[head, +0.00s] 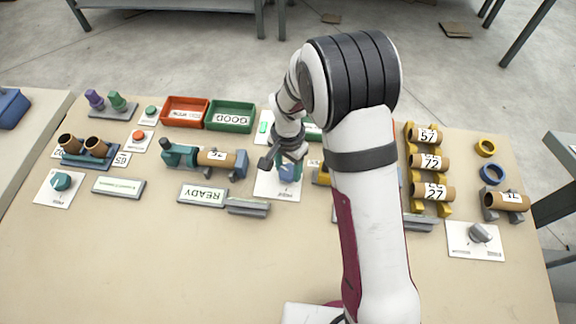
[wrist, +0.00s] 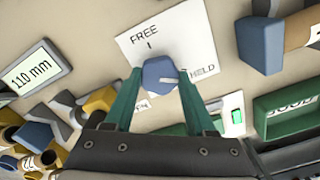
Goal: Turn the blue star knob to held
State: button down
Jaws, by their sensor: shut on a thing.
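The blue star knob (wrist: 159,71) sits on a white plate (wrist: 196,38) marked FREE at the top and HELD at the right. A pale line on the knob points right, toward the HELD side; whether it lines up exactly with the HELD mark I cannot tell. My gripper (wrist: 161,84) is shut on the knob, with one green finger on each side of it. In the head view the knob (head: 289,173) shows partly under my gripper (head: 284,163), and the plate (head: 276,188) lies flat on the bench.
A winder holding a cardboard tube (head: 214,158) stands left of the knob, with a READY display (head: 203,195) in front of it. Green (head: 230,116) and red (head: 184,111) trays stand behind. Tubes on yellow racks (head: 430,162) lie right of my arm. The bench front is clear.

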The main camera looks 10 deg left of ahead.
aim_at(288, 171)
dwell(0.4)
jog(key=shift+c, duration=1.1)
grip_release()
jog(key=shift+r, duration=0.1)
notch_tip(288, 171, up, 16)
jog(key=s+d+r+y, duration=0.1)
jog(key=s+d, duration=0.5)
jog(key=s, duration=0.6)
jog(key=s+d+r, duration=0.2)
jog(key=s+d, duration=0.4)
jog(key=s, duration=0.5)
jog(key=shift+s+r+y, duration=0.15)
jog(key=shift+s+y, duration=0.2)
jog(key=shift+y, duration=0.05)
